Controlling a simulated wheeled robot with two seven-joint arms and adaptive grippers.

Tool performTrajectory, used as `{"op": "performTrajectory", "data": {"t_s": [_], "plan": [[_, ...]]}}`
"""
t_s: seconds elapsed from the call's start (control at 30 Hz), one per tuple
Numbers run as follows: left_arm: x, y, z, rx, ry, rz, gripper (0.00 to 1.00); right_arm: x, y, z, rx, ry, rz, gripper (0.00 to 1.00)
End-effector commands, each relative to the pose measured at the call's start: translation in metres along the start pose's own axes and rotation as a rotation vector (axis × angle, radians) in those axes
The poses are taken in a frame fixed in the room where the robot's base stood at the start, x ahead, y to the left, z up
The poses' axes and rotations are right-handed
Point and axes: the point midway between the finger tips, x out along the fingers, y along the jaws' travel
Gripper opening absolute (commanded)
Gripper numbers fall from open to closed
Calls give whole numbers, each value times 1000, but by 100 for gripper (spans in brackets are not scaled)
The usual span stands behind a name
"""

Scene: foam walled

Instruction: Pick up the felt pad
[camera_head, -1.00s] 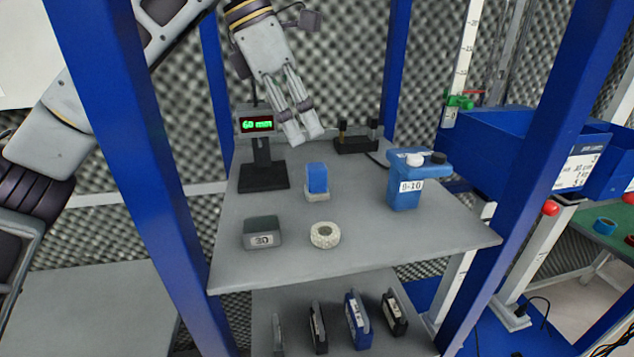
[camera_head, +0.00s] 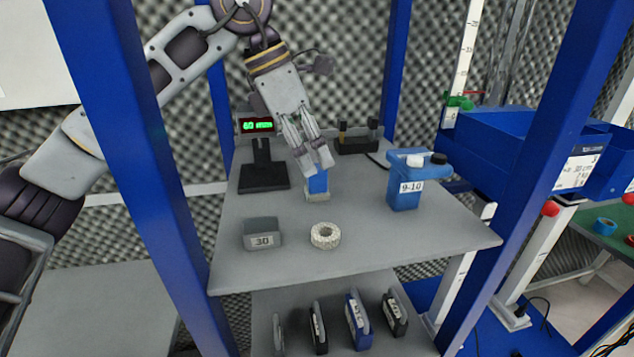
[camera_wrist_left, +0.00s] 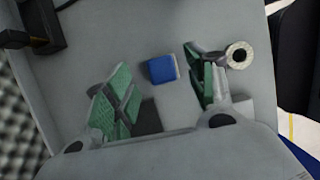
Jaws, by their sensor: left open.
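A small upright blue block on a pale base (camera_head: 317,196), which I take to be the felt pad, stands on the grey shelf (camera_head: 370,235). In the left wrist view the blue block (camera_wrist_left: 162,69) shows from above, between the spread fingers. My left gripper (camera_head: 316,170) is open and empty, pointing down just above and behind the block. Its fingertips hide part of the block's top in the head view. In the wrist view its green-padded fingers (camera_wrist_left: 157,75) stand apart, with the block beyond them. My right gripper is not in view.
Blue posts (camera_head: 140,170) frame the shelf.

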Motion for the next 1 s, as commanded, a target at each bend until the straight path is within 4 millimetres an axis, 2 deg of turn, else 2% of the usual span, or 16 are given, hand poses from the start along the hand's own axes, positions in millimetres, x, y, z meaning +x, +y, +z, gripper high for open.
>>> {"op": "performTrajectory", "data": {"t_s": [0.4,0.9,0.93,1.0], "plan": [[40,-1,-5,0,0,-1,55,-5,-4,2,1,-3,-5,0],[42,-1,-5,0,-1,0,55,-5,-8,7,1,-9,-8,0],[42,-1,-5,0,-1,0,54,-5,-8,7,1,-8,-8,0],[42,-1,-5,0,-1,0,45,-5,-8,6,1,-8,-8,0]]}}
